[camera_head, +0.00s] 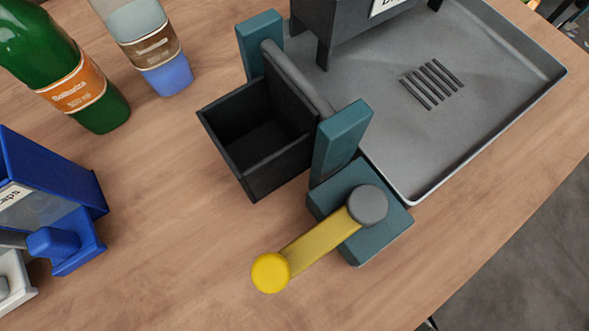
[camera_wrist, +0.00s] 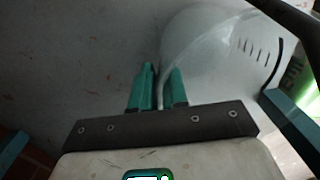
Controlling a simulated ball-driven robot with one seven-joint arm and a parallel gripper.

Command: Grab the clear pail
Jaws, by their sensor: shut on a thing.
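The clear pail (camera_wrist: 205,62) shows in the wrist view as a pale, see-through curved wall with short dark graduation marks. My gripper (camera_wrist: 160,88) has two teal fingers, one on each side of the pail's thin edge. They are shut on that edge. Part of the pail lies outside the wrist view. Neither the pail nor my gripper shows in the head view.
In the head view, a wooden table (camera_head: 190,265) holds a black bin (camera_head: 250,165) between teal posts, a yellow lever (camera_head: 310,248), a grey tray (camera_head: 490,75), a green bottle (camera_head: 50,50), a clear bottle (camera_head: 150,45) and a blue holder (camera_head: 55,195). Bare wood lies front centre.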

